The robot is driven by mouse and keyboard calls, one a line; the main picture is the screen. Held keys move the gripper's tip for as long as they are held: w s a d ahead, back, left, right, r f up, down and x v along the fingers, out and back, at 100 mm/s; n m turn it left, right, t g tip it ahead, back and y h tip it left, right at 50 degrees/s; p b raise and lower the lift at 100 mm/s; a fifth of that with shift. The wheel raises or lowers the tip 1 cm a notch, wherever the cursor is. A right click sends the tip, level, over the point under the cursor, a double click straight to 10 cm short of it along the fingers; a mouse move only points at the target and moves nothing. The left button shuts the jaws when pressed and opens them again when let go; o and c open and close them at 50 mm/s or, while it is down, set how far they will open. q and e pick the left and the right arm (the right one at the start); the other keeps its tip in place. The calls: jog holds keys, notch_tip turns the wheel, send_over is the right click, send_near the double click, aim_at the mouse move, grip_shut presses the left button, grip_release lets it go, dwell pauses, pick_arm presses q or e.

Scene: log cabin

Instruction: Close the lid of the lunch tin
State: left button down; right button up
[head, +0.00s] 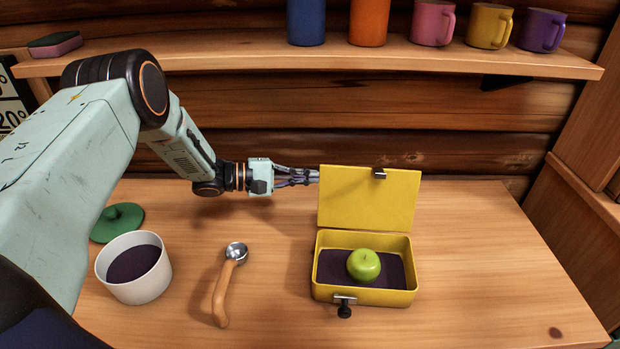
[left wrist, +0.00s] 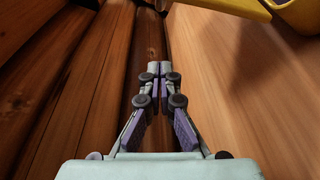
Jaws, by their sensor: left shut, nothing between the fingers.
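The yellow lunch tin (head: 365,296) stands on the table with its lid (head: 368,200) open, raised upright at the back edge. A green apple (head: 364,265) sits inside on a dark lining. A latch (head: 345,302) shows on the tin's front, and a small catch on the lid's top edge. My left gripper (head: 316,176) is shut and empty, its fingertips at the lid's upper left edge; the lid may hide the very tips. In the left wrist view the fingers (left wrist: 159,68) are together, with part of the yellow lid (left wrist: 225,6) at the top. My right gripper is not in view.
A white pot (head: 134,283) with dark contents, a green lid (head: 117,222) and a wooden-handled scoop (head: 228,284) lie left of the tin. A shelf (head: 300,58) with several mugs and canisters runs above, along the log wall. The table right of the tin is clear.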

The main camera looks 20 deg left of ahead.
aim_at(337, 180)
pick_arm(q)
jog(key=b+x, duration=0.1)
jog(key=x, duration=0.6)
jog(key=shift+s+d+r+p, duration=0.2)
jog(key=shift+s+r, duration=0.05)
jog(key=shift+s, duration=0.3)
jog(key=shift+s+d+r+p, duration=0.2)
jog(key=shift+s+r, duration=0.05)
jog(key=shift+s, duration=0.3)
jog(key=shift+s+d+r+p, duration=0.2)
jog(key=shift+s+r, duration=0.05)
jog(key=shift+s, duration=0.3)
jog(key=shift+d, duration=0.15)
jog(key=shift+r, duration=0.1)
